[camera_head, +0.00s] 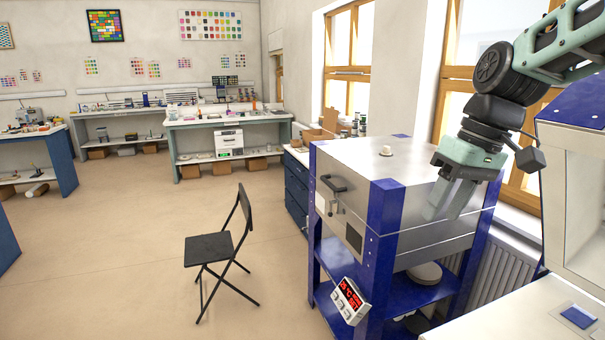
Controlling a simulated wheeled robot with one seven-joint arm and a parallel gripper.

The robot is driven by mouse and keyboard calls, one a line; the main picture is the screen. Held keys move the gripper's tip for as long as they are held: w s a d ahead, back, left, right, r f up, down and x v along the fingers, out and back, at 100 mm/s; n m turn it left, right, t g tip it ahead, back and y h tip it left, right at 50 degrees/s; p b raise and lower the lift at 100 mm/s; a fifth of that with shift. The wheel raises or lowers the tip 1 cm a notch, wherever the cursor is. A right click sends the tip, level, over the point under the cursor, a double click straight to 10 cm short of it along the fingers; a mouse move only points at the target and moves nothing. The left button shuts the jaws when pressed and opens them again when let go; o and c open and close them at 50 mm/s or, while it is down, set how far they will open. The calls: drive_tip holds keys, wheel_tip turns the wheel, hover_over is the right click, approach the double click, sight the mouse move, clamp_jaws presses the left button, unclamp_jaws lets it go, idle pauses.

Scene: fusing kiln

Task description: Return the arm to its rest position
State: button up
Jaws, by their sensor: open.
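My gripper (447,200) hangs from my arm at the right of the head view, fingers pointing down and a little left. It is open, and nothing shows between its fingers. It appears in front of the right side of the kiln (345,157), a grey metal box in a blue frame. The kiln lid is down, with a dark handle (333,184) at its left front. I cannot tell how far the fingertips are from the kiln wall.
A control box (350,301) with a red display hangs on the kiln frame. A white-walled blue cabinet (574,185) and a pale worktop (530,318) stand close at right. A black folding chair (213,249) stands left of the kiln. Open floor (110,260) lies at left.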

drive_tip(key=s+a+f+n+h+b, duration=0.1)
drive_tip(key=s+a+f, duration=0.3)
drive_tip(key=s+f, duration=0.5)
drive_tip(key=s+a+f+n+h+b, duration=0.1)
drive_tip(key=s+a+f+n+b, duration=0.1)
drive_tip(key=s+a+f, duration=0.3)
drive_tip(key=s+f+b, duration=0.1)
drive_tip(key=s+f, duration=0.3)
drive_tip(key=s, duration=0.4)
drive_tip(key=shift+s+a+g+h+b, duration=0.15)
drive_tip(key=shift+s+g+h+b, duration=0.05)
drive_tip(key=shift+g+h+b, duration=0.1)
drive_tip(key=shift+c, duration=1)
drive_tip(key=shift+w, duration=0.1)
